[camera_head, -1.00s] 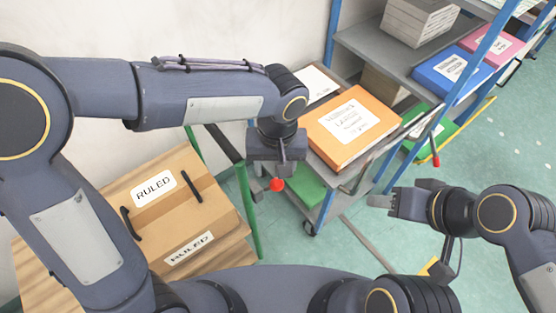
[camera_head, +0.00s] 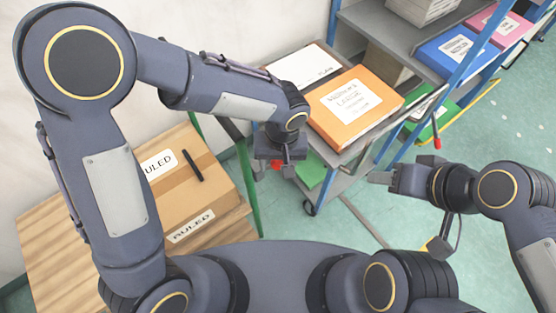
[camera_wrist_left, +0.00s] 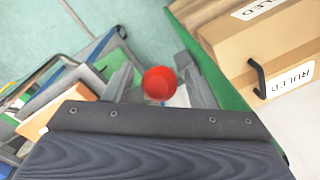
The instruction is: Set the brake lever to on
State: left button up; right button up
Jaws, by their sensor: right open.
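A red knob (camera_head: 276,165), seemingly the end of the brake lever, is mostly hidden behind my left gripper (camera_head: 273,169) beside the grey cart. In the left wrist view, the round red knob (camera_wrist_left: 159,83) lies between the two grey fingers of my left gripper (camera_wrist_left: 159,88), with space visible on both sides. The left fingers are apart and point down over it; I cannot tell how far above it they are. The lever's shaft is hidden. My right gripper (camera_head: 377,179) is open and empty, to the right of the cart.
A cardboard box (camera_head: 187,190) marked RULED sits on a wooden surface (camera_head: 60,225) at left. A shelf (camera_head: 385,35) with binders stands behind. Another red tip (camera_head: 437,143) shows at right. Green floor is clear at right.

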pick_arm(q)
grip_shut()
jog(key=s+d+f+t+y+b, duration=0.2)
jog(key=f+b, duration=0.3)
jog(key=b, duration=0.6)
jog(key=s+d+f+t+y+b, duration=0.2)
jog(key=f+t+b, duration=0.3)
jog(key=b, duration=0.7)
jog(key=shift+s+f+y, duration=0.2)
jog(key=shift+s+y, duration=0.5)
jog(key=shift+s, duration=0.1)
grip_release()
